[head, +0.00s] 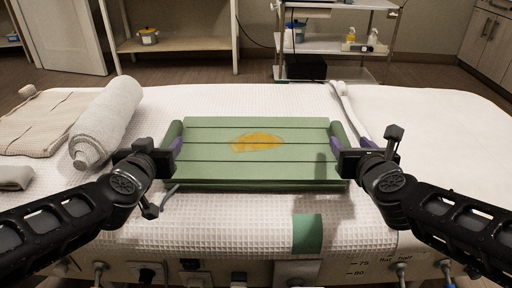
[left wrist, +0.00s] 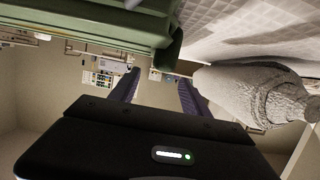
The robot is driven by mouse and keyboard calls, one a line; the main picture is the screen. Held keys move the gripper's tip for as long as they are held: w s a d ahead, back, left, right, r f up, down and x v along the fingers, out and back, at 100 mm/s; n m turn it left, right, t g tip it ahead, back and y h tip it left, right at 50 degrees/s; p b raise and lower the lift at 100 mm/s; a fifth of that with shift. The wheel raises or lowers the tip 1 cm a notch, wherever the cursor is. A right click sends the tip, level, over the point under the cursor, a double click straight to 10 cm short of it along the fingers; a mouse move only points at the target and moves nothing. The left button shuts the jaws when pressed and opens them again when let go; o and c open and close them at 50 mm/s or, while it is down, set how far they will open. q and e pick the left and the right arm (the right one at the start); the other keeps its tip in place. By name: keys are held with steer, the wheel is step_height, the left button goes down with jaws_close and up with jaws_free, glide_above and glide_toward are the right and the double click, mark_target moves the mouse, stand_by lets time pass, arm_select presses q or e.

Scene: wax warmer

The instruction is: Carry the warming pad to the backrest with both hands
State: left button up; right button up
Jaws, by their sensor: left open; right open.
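A green slatted pad (head: 220,169) with raised side edges and an orange-yellow stain lies on the white bed; I take it for the warming pad. My left gripper (head: 174,147) is open at its left edge, and my right gripper (head: 364,146) is open at its right edge. Whether the fingers touch the edges cannot be told. In the left wrist view the left fingers (left wrist: 158,88) are apart with nothing visible between them, and the pad (left wrist: 85,22) shows at upper left. The backrest is not clearly identifiable; the bed's right section (head: 440,130) lies past a white strip.
A rolled white towel (head: 108,122) lies left of the pad, beside a folded beige cloth (head: 42,120). A small green piece (head: 307,234) lies at the bed's front. A white strip (head: 350,112) runs right of the pad. A metal trolley (head: 335,50) stands behind the bed.

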mark_target(168, 136)
arm_select(q)
steer(key=x, duration=0.7)
steer(key=shift+f, duration=0.1)
arm_select(e)
steer(key=x, duration=0.7)
steer(key=shift+f, duration=0.1)
arm_select(q)
steer(key=shift+c, duration=0.2)
arm_select(e)
steer(key=shift+c, duration=0.2)
arm_select(q)
jaws_close()
arm_select(e)
jaws_close()
arm_select(q)
steer(key=shift+a, duration=0.15)
arm_select(e)
steer(key=shift+a, duration=0.15)
